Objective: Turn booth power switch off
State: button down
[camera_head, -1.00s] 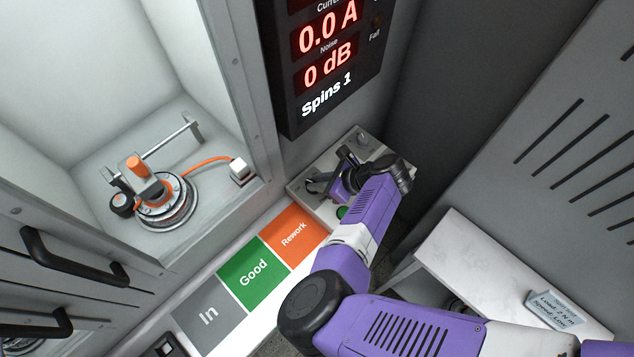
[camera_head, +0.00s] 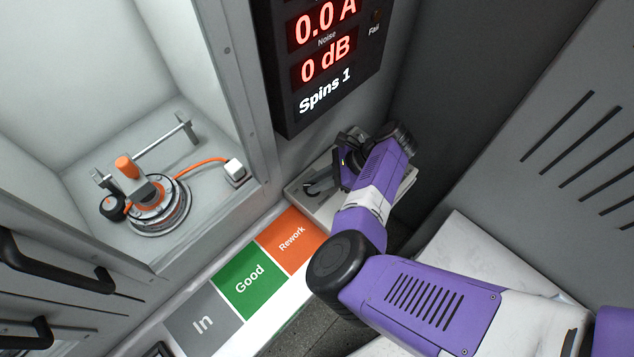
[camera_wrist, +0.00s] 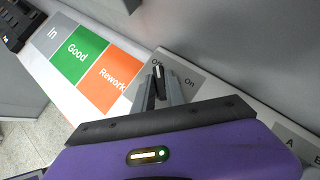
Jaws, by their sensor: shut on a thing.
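The booth power switch shows in the wrist view as a dark knob (camera_wrist: 158,80) with a light mark, on a grey label plate (camera_wrist: 186,76) lettered for its positions, partly hidden by my fingers. My gripper (camera_wrist: 160,88) has its two fingers closed about this knob. In the head view my gripper (camera_head: 338,170) is at the grey control panel (camera_head: 299,191) below the display, and my purple wrist hides most of the panel and the switch.
The display (camera_head: 325,65) reads 0.0 A, 0 dB and Spins 1. An open booth at left holds a hub motor (camera_head: 158,203) with an orange cable. In, Good and Rework (camera_head: 291,240) pads line the bench. A grey louvred wall (camera_head: 560,130) stands at right.

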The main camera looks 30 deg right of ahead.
jog(key=shift+a, duration=0.15)
jog(key=c, duration=1.4)
grip_release()
jog(key=shift+s+d+r, duration=0.1)
jog(key=shift+d+r, duration=0.25)
jog(key=shift+d, duration=0.05)
jog(key=b+v, duration=0.1)
jog(key=v, duration=0.5)
jog(key=shift+s+d+r, duration=0.15)
jog(key=shift+d+r, duration=0.05)
jog(key=shift+r, duration=0.1)
